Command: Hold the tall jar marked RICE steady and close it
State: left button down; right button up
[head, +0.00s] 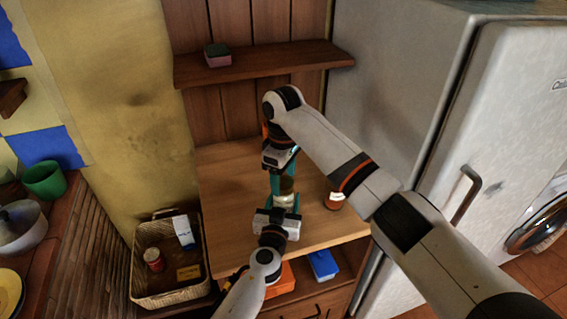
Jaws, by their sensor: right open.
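A small-looking jar (285,199) with a pale label and an olive-brown upper part stands on the wooden counter (235,190). The lettering is too small to read. My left gripper (284,205) comes from the front, with its teal fingers low on either side of the jar and no clear gap between. My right gripper (283,176) is above and just behind the jar, pointing down, with its teal fingers apart near the jar's top. The fingers partly hide the jar's mouth; I cannot tell whether a lid sits there.
A reddish-brown jar (334,201) stands to the right on the counter. A shelf (270,64) with a sponge (217,54) is behind. A wicker basket (140,262) is at left, a blue box (323,265) below, and a fridge (400,80) at right. The counter's left part is clear.

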jog(key=shift+f, duration=0.45)
jog(key=c, duration=1)
jog(key=shift+m, duration=1)
jog(key=o, duration=1.2)
notch_tip(320, 180, up, 12)
